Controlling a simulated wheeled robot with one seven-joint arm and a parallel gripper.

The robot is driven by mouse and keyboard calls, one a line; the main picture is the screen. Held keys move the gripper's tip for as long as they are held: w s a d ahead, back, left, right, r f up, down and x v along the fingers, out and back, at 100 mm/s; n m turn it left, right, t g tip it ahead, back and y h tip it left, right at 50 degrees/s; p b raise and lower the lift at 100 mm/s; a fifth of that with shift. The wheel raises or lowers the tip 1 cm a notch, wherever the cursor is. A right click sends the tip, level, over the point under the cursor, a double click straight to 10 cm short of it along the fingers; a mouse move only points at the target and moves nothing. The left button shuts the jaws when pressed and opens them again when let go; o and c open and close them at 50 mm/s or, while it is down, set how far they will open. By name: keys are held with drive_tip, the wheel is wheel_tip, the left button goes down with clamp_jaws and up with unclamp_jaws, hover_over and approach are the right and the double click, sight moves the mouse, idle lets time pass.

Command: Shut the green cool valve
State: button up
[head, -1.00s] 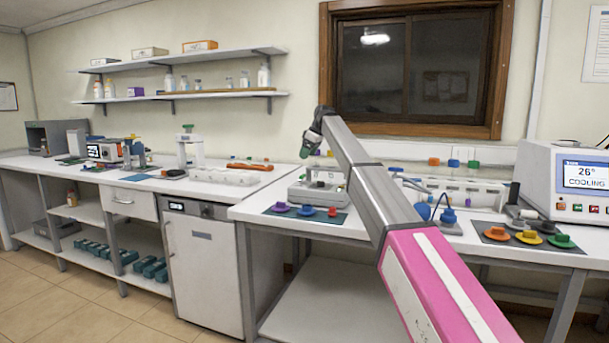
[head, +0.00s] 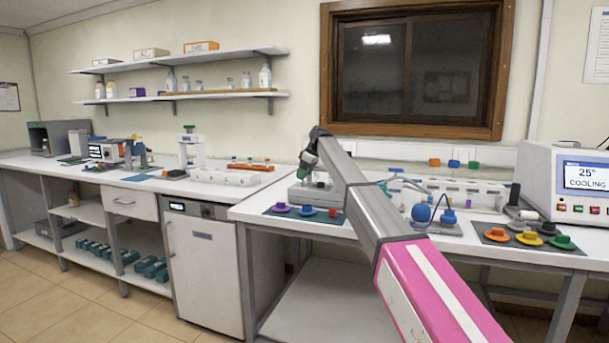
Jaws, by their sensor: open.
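Two green knobs could be the green cool valve, and I cannot tell which one is meant. One green knob (head: 562,242) sits on a dark plate at the right, beside a yellow and an orange one. A small green valve (head: 474,165) is on the back wall, right of a blue and an orange one. The white unit (head: 585,183) at the far right reads 25° COOLING. My gripper (head: 304,178) is open and points down near the grey device on the middle bench, well left of both green knobs. Its fingertips are small and hard to make out.
A plate with purple, blue and red knobs (head: 308,212) lies at the bench's front, below my gripper. My arm crosses the middle of the bench.

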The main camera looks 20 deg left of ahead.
drive_tip(key=shift+a+f, duration=0.1)
drive_tip(key=shift+f, duration=0.1)
drive_tip(key=c, duration=0.9)
drive_tip(key=shift+m, duration=0.3)
drive_tip(key=m+t, duration=0.1)
drive_tip(key=m, duration=0.2)
drive_tip(key=shift+s+h, duration=0.15)
drive_tip(key=shift+h, duration=0.15)
drive_tip(key=m+t, duration=0.1)
drive_tip(key=m, duration=0.1)
drive_tip(key=m+t, duration=0.1)
drive_tip(key=m, duration=0.2)
drive_tip(key=shift+s+a+h, duration=0.1)
drive_tip(key=shift+h, duration=0.3)
drive_tip(key=m, duration=0.2)
drive_tip(key=m+h, duration=0.1)
drive_tip(key=m, duration=0.1)
drive_tip(key=shift+a+t+h, duration=0.15)
drive_tip(key=shift+t+h, duration=0.15)
drive_tip(key=shift+t, duration=0.1)
drive_tip(key=m+h, duration=0.1)
drive_tip(key=m, duration=0.4)
drive_tip(key=shift+a+h, duration=0.15)
drive_tip(key=shift+h, duration=0.25)
drive_tip(key=shift+s+m, duration=0.1)
drive_tip(key=shift+m, duration=0.2)
